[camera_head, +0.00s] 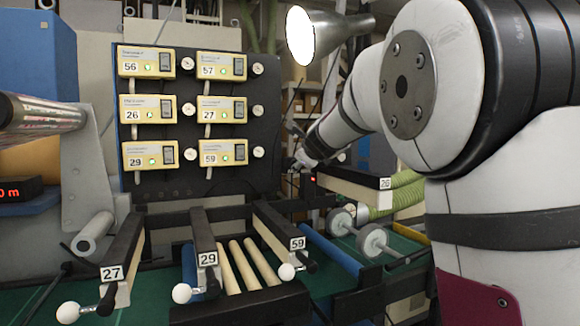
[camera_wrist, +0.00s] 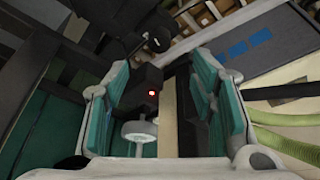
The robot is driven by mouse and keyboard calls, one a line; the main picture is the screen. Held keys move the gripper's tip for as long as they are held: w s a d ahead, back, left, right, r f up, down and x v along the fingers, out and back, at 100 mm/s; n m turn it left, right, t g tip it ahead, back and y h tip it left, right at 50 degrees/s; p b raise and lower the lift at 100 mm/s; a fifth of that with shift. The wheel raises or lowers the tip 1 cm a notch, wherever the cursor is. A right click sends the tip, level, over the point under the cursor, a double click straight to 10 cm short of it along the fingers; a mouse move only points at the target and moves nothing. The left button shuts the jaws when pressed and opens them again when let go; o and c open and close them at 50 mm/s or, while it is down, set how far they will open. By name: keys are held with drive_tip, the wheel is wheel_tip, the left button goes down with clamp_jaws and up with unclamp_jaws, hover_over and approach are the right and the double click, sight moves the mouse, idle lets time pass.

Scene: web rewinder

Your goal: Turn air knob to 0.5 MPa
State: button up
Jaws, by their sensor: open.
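Several small pale round knobs, one at the upper right (camera_head: 258,68), sit beside yellow numbered boxes (camera_head: 146,63) on a black upright panel (camera_head: 268,130). I cannot tell which knob, if any of these, is the air knob, and no pressure reading in MPa is legible. My gripper (camera_head: 303,160) is small in the head view, just right of the panel and apart from the knobs. In the wrist view my gripper (camera_wrist: 165,95) has its teal-padded fingers spread wide. A red light (camera_wrist: 152,93) and a pale bar (camera_wrist: 168,118) show in the space between them, farther off.
Levers with white ball ends, labelled 27 (camera_head: 112,273), 29 (camera_head: 208,260) and 59 (camera_head: 297,243), stand in front. A bar labelled 26 (camera_head: 350,190) and a green hose (camera_head: 408,195) lie below my arm. A lamp (camera_head: 318,35) hangs above. Grey wheels (camera_head: 372,240) stand at right.

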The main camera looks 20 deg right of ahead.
drive_tip(key=x, duration=1.2)
drive_tip(key=shift+w+f, duration=0.1)
drive_tip(key=shift+w, duration=0.1)
drive_tip(key=c, duration=1.1)
